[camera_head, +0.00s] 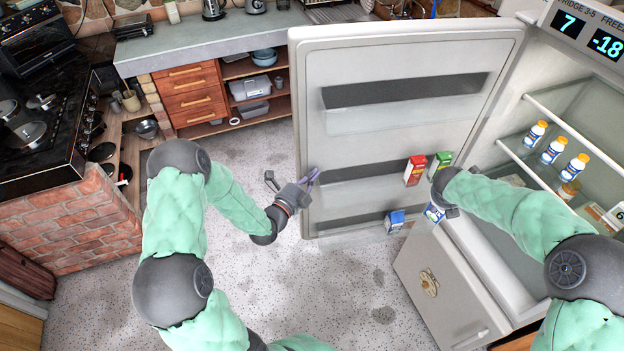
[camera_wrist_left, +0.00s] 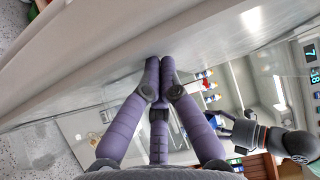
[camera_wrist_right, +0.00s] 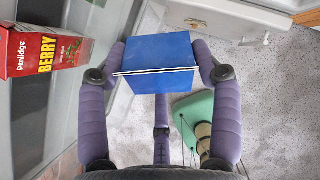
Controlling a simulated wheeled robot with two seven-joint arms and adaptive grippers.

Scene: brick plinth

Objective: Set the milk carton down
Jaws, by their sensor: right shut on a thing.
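The milk carton, blue and white, is held in my right gripper (camera_wrist_right: 158,72). Its blue end (camera_wrist_right: 160,50) shows between the fingers in the right wrist view, and its side (camera_head: 434,213) shows beside my right wrist in the head view. It is near the open fridge door's lower shelves; I cannot tell whether it touches one. In the head view my forearm hides most of the right gripper. My left gripper (camera_head: 312,177) is by the free edge of the fridge door (camera_head: 400,60). Its fingertips (camera_wrist_left: 160,62) meet, with nothing seen between them.
A red berry carton (camera_head: 415,170) and a green carton (camera_head: 440,162) stand on a door shelf. Another blue carton (camera_head: 394,221) stands lower in the door. Several orange-capped bottles (camera_head: 554,150) stand inside the fridge. A cooker (camera_head: 40,110) is at left; the floor (camera_head: 250,170) is clear.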

